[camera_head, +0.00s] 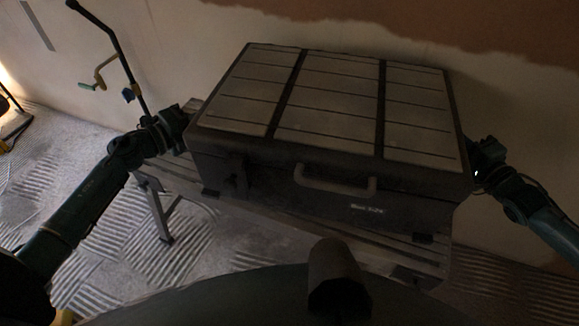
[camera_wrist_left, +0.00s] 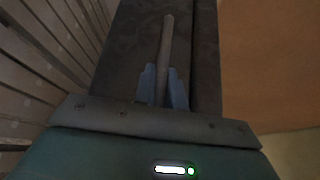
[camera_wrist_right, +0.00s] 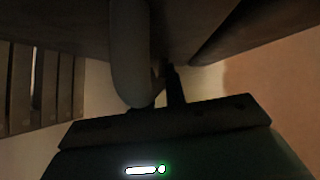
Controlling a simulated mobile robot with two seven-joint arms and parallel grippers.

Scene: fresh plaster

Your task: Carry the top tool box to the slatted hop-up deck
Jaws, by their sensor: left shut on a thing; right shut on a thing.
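The large dark tool box (camera_head: 330,110) has a lid with pale panels and a front handle (camera_head: 336,183). It is level over the slatted hop-up deck (camera_head: 168,178), whose front and left edges show below it. I cannot tell whether its underside touches the slats. My left gripper (camera_head: 182,132) is at its left end, shut on a side handle; this handle (camera_wrist_left: 167,45) stands between the blue fingers in the left wrist view. My right gripper (camera_head: 476,160) is at its right end, shut on the other side handle (camera_wrist_right: 128,50), dark in the right wrist view.
A plastered wall (camera_head: 190,50) stands close behind the box, with a brown unplastered upper area. A deck leg (camera_head: 164,218) stands on the ridged pale floor (camera_head: 110,245). A thin black pole stand (camera_head: 118,50) is at the back left.

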